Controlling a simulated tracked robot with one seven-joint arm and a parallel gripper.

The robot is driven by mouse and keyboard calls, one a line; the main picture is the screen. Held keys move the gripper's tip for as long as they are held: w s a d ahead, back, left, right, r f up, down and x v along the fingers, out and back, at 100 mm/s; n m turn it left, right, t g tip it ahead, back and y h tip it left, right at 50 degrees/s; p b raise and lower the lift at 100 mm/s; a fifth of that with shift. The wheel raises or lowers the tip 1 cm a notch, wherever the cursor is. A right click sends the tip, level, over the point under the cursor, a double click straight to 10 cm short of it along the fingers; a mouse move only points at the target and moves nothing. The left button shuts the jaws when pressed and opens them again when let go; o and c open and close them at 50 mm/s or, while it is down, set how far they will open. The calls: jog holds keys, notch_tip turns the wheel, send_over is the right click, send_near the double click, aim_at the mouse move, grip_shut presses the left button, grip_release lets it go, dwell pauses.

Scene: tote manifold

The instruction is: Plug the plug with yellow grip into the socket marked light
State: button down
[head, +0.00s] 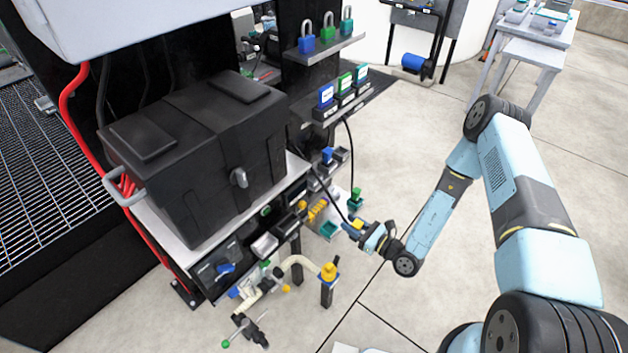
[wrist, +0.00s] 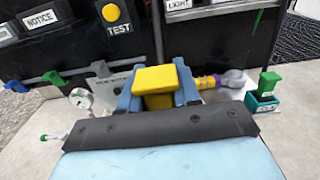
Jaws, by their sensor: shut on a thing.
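My gripper (wrist: 157,88) is shut on the plug with yellow grip (wrist: 154,78), with a blue finger on either side. In the head view my gripper (head: 360,231) is in front of the panel's right end, with a little of the yellow grip (head: 358,224) showing. The LIGHT label (wrist: 179,4) is at the top edge of the wrist view, above and right of the plug. The socket opening belonging to it cannot be made out. The plug's front end is hidden behind its grip, and it appears apart from the panel.
A yellow TEST button (wrist: 110,13) and NOTICE label (wrist: 40,19) are up left. A pressure gauge (wrist: 80,98) and green handle (wrist: 54,77) are at left. A yellow-and-purple fitting (wrist: 208,82) and green piece (wrist: 268,82) are at right. A dark cable (head: 350,145) hangs nearby.

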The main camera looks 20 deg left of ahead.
jog(key=w+d+r+m+t+h, duration=0.3)
jog(key=w+d+r+m+h, duration=0.1)
jog(key=d, duration=0.5)
jog(key=w+d+r+m+t+h, duration=0.4)
jog(key=w+d+r+h, duration=0.2)
jog(key=d, duration=0.4)
jog(key=w+d+r+m+t+h, duration=0.4)
jog(key=w+d+r+m+h, duration=0.1)
jog(key=d, duration=0.5)
jog(key=shift+h, duration=0.6)
jog(key=shift+s+a, duration=0.1)
jog(key=shift+s, duration=0.05)
